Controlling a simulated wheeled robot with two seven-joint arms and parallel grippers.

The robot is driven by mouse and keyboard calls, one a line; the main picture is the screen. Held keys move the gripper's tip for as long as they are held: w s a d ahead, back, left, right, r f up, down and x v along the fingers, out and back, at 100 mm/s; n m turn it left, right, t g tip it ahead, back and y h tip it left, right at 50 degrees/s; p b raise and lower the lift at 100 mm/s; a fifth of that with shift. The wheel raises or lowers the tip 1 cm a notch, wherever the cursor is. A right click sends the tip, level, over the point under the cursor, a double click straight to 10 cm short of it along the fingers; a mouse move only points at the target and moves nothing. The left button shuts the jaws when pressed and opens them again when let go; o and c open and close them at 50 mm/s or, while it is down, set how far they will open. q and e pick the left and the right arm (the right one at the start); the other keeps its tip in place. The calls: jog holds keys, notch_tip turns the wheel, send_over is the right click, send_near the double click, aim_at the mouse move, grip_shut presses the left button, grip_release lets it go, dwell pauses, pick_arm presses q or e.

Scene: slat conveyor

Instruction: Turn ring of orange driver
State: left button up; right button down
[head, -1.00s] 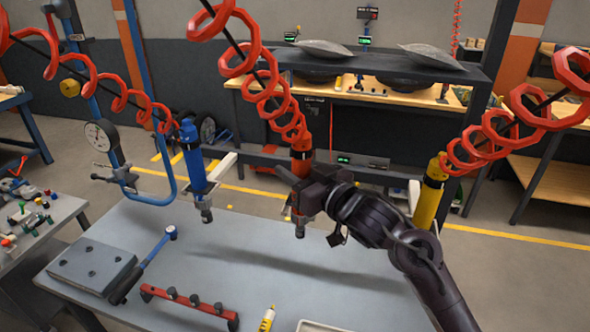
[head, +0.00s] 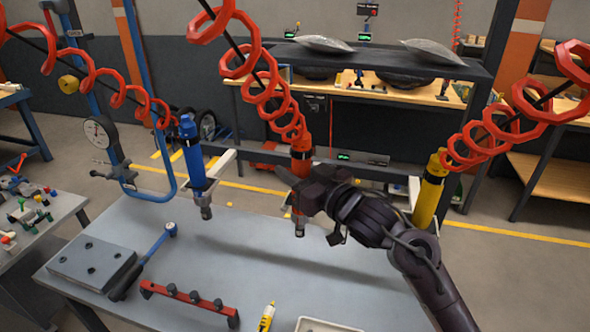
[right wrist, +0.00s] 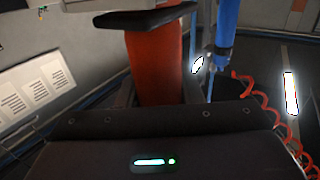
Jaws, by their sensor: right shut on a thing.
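The orange driver (head: 301,146) hangs upright from a red coiled hose above the grey table, its metal tip (head: 299,228) pointing down. My right gripper (head: 293,188) is shut on the driver's middle, coming in from the right. In the right wrist view the orange body (right wrist: 160,62) stands between the dark fingers. The ring cannot be made out clearly, as the gripper covers that part. My left gripper is not in view.
A blue driver (head: 192,150) hangs to the left and a yellow driver (head: 430,190) to the right, behind my forearm. On the table (head: 220,255) lie a steel block (head: 92,262), a blue-handled tool (head: 150,252), a red rack (head: 190,298), a yellow tool (head: 266,318) and a white tray (head: 325,326).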

jog(key=shift+f, duration=0.25)
dwell(0.5)
jog(key=c, duration=0.9)
grip_release()
jog(key=shift+f, duration=0.2)
jog(key=b+v, duration=0.2)
jog(key=v, duration=0.5)
jog(key=shift+s+d+r+b, duration=0.15)
jog(key=shift+s+d+b, duration=0.1)
jog(key=shift+s+b, duration=0.1)
